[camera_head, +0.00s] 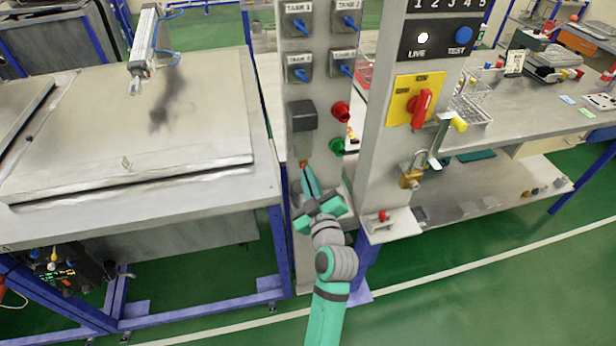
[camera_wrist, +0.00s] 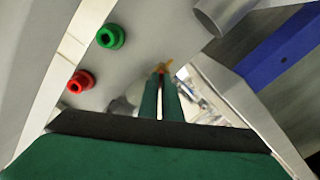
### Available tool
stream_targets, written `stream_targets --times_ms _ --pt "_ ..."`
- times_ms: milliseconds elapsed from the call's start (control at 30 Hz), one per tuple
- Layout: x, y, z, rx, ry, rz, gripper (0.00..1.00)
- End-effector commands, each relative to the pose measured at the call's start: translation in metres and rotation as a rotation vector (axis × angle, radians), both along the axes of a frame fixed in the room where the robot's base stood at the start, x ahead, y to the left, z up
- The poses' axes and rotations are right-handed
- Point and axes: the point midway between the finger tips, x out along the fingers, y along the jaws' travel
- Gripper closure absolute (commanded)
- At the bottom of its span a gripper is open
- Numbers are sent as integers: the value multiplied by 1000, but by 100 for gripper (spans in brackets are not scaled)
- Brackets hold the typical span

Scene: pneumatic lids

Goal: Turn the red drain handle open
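The drain handle (camera_head: 303,164) is a small red-orange piece on a brass-coloured fitting below the dark grey box on the left post. My gripper (camera_head: 307,170) reaches up to it from below, with its teal fingers close together at the handle. In the wrist view, my gripper (camera_wrist: 162,76) has only a narrow gap between its fingers. A bit of the red handle (camera_wrist: 160,70) shows between the fingertips, with yellow brass just beyond. The fingers appear shut on the handle, and they hide most of it. Its exact turn angle cannot be told.
A red button (camera_head: 341,111) and a green button (camera_head: 338,146) stick out right of the handle. The right post carries a red rotary switch (camera_head: 422,106) on a yellow plate and a brass padlock (camera_head: 411,178). A grey tank lid (camera_head: 110,150) lies at left.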

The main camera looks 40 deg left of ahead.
Motion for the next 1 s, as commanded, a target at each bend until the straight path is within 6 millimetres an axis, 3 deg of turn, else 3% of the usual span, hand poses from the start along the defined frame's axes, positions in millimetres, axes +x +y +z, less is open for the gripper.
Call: stream_targets --times_ms 1000 --pt "-1 0 -1 619 728 1 100"
